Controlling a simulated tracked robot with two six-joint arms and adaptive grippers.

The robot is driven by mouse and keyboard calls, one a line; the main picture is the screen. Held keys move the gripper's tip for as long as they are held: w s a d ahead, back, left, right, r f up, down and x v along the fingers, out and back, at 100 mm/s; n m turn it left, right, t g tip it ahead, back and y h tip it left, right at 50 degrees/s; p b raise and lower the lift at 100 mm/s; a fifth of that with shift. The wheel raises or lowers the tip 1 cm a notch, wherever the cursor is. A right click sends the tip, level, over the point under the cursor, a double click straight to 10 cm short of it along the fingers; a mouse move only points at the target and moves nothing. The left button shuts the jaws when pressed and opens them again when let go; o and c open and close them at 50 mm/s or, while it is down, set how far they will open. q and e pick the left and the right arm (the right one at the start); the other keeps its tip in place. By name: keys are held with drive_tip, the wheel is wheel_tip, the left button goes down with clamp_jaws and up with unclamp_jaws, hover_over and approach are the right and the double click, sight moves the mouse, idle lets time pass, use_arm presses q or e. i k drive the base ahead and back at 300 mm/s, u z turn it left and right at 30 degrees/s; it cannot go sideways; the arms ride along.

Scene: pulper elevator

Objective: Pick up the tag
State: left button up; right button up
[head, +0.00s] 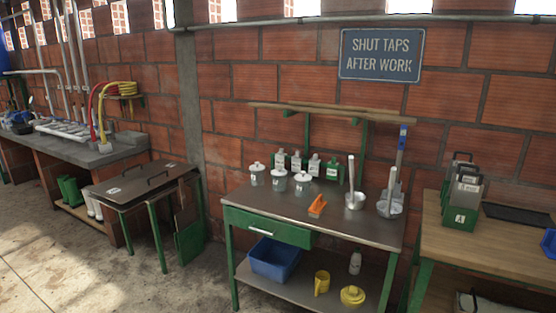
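I cannot make out for sure which thing is the tag. Small pale labels show on the lidded jars (279,182) and on the green and pale bottles (314,165) behind them, on the metal-topped table (248,196). An orange object (317,206) lies near the middle of that table; its exact kind is too small to tell. On the wooden bench at the right, a green holder (458,217) with a white label carries upright grey plates (468,186), also labelled. Neither of my grippers is in view.
Two metal vessels (355,201) with upright handles stand at the table's right. Below are a blue bin (273,259) and yellow containers (352,296). A dark tray (517,215) lies on the right bench. A low covered table (141,183) stands left; the floor (70,260) there is open.

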sight(280, 155)
drive_tip(key=u, duration=0.05)
drive_tip(key=i, duration=0.9)
drive_tip(key=z, duration=0.2)
drive_tip(key=k, duration=0.9)
drive_tip(key=u, duration=0.15)
drive_tip(key=i, duration=0.9)
drive_tip(key=z, duration=0.05)
